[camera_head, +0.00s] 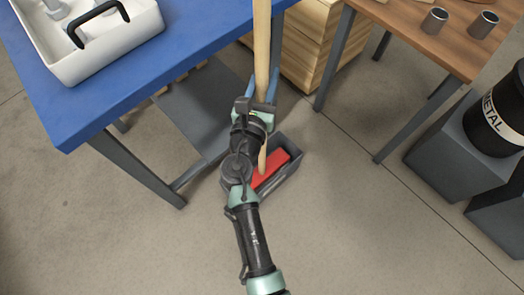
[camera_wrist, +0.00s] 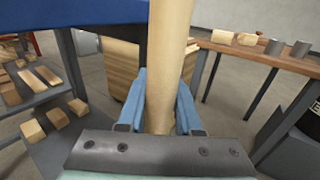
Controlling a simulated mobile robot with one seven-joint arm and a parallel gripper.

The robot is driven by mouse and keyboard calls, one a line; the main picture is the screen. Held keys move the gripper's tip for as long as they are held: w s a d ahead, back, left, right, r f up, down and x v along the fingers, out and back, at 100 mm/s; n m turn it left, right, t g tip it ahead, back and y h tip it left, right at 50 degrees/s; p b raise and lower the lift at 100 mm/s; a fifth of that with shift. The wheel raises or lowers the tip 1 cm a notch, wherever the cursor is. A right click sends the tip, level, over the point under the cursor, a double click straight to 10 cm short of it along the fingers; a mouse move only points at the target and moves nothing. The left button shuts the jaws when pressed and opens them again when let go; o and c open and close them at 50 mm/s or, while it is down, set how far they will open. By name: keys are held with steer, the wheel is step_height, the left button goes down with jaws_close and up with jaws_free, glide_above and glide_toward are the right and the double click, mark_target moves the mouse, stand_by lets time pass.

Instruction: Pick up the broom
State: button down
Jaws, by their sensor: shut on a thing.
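The broom (camera_head: 262,40) shows as a pale wooden handle standing roughly upright in front of the blue table. In the wrist view the handle (camera_wrist: 170,50) runs up between the two blue fingers of my gripper (camera_wrist: 160,105). My gripper (camera_head: 262,90) is shut on the handle, with a finger on either side. The handle continues below my gripper, partly hidden by my arm, towards a dark grey open bin (camera_head: 292,168) with a red thing (camera_head: 272,170) in it. I cannot make out the broom's head, nor tell whether the lower end touches the bin.
A blue table (camera_head: 190,45) with a white tray (camera_head: 140,42) stands left. A wooden table (camera_head: 410,35) with metal cylinders stands right. Stacked wooden crates (camera_head: 310,45) are behind the handle. A black drum (camera_head: 500,115) is far right. The floor in front is clear.

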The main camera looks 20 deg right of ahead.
mark_target(268, 1)
steer(key=shift+r, duration=0.25)
step_height(268, 1, up, 18)
steer(key=p, duration=1.2)
steer(key=shift+f+p, duration=0.1)
steer(key=shift+p, duration=0.25)
steer(key=shift+d, duration=0.1)
